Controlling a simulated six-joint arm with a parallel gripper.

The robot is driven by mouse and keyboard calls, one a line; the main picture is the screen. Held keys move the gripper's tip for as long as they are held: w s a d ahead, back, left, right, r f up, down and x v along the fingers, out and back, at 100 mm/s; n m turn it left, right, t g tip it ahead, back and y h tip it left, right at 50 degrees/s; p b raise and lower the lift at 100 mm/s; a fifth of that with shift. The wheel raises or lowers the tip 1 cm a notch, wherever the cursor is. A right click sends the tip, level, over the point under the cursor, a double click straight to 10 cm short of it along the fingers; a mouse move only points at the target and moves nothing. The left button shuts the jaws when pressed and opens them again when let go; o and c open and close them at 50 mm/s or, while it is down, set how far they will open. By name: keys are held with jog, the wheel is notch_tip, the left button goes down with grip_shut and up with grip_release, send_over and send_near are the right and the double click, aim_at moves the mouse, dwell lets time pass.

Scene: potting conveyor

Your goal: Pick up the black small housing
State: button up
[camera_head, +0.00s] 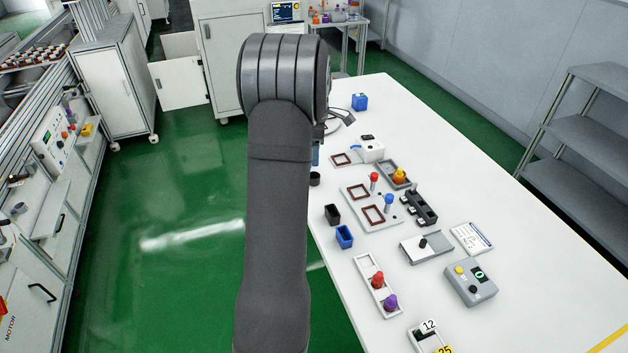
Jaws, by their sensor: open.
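The black small housing (332,215) is an open-topped box standing upright near the left edge of the white table. A blue housing (344,237) of similar shape stands just in front of it. My gripper (343,118) is mostly hidden behind my dark arm; only a small grey part shows to the right of the wrist. It is open, above the far left part of the table, farther back than the black housing and apart from it. I cannot see between its fingers.
A fixture plate (388,221) with red-brown frames and red and blue knobs lies right of the housings. A dark round piece (314,179) is at the table edge behind them. Another blue box (360,102) stands farther back.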

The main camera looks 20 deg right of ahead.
notch_tip(320, 180, down, 4)
jog(key=shift+r, duration=0.25)
jog(key=shift+a+f, duration=0.15)
jog(key=shift+f, duration=1.25)
jog(key=shift+a+f, duration=0.15)
jog(key=shift+f, duration=1.2)
jog(key=shift+c, duration=0.2)
jog(key=c, duration=1)
